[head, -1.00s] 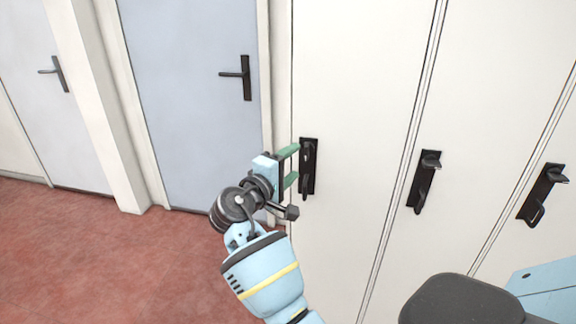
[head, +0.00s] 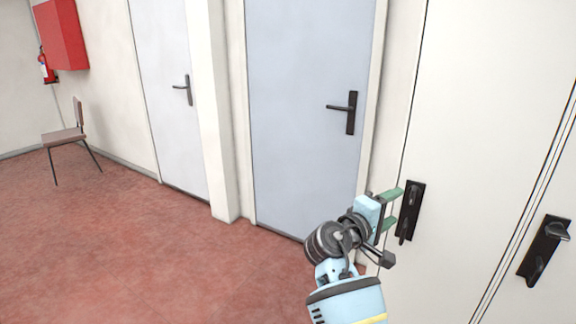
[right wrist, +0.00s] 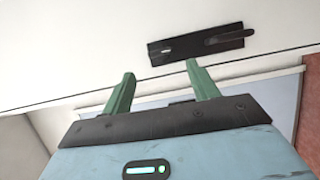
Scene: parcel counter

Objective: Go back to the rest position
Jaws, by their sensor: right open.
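My right gripper (head: 393,209) is in the lower right of the head view, with its two green fingers spread apart and nothing between them. Its fingertips are close to the black handle (head: 409,211) on a white locker door (head: 455,110); I cannot tell whether they touch it. In the right wrist view the open fingers (right wrist: 160,88) point toward the white door, and the black handle (right wrist: 195,44) is ahead of them, with a gap between in the picture. My left gripper is not in view.
A second handle (head: 544,250) is on the locker door at right. Blue-grey doors (head: 300,110) stand to the left, both shut. A chair (head: 66,135), a red cabinet (head: 62,35) and a fire extinguisher (head: 46,66) are at far left.

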